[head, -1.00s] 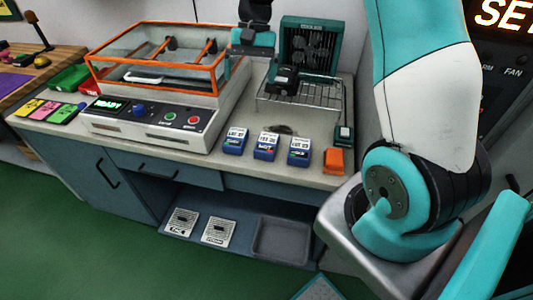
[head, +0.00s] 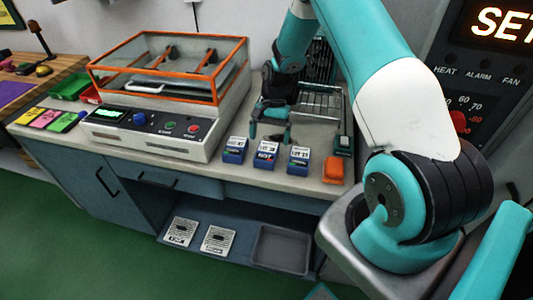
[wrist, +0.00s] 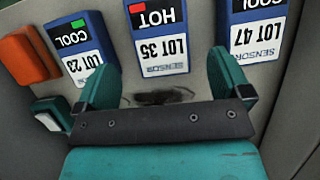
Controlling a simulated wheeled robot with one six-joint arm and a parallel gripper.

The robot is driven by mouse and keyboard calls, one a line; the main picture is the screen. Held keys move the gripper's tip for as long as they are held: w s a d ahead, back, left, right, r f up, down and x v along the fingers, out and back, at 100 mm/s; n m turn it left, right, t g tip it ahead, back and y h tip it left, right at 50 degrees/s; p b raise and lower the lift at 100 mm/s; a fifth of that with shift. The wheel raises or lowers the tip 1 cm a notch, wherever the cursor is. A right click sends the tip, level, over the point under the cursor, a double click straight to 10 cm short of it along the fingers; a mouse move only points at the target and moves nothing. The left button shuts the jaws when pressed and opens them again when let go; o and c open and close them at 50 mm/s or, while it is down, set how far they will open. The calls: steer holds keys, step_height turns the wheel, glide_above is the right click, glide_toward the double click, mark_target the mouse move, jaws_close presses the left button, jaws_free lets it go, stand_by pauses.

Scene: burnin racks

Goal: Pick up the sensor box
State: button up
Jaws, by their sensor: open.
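Three blue sensor boxes with white labels stand in a row on the counter: a left box (head: 235,150), a middle box (head: 266,154) and a right box (head: 298,159). In the wrist view their labels are upside down: "COOL LOT 23" (wrist: 78,48) with a green mark, "HOT LOT 35" (wrist: 158,38) with a red mark, and "LOT 47" (wrist: 258,30), cut off at the top. My gripper (head: 269,138) is open and empty, just behind the middle box. In the wrist view, its spread fingers (wrist: 168,85) have bare counter with a dark smudge between them.
An orange block (head: 333,170) and a small teal device (head: 342,146) stand right of the boxes. A wire rack (head: 322,102) stands behind. A machine with an orange-framed clear cover (head: 170,65) fills the left. A grey tray (head: 281,249) lies on the lower shelf.

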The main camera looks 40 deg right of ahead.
mark_target(267, 150)
steer(key=shift+a+p+x, duration=0.15)
steer(key=shift+p+x, duration=0.35)
steer(key=shift+x, duration=0.9)
steer(key=shift+a+p+x, duration=0.1)
steer(key=shift+p+x, duration=0.35)
steer(key=shift+x, duration=0.9)
steer(key=shift+r, duration=0.15)
steer(key=c, duration=1.1)
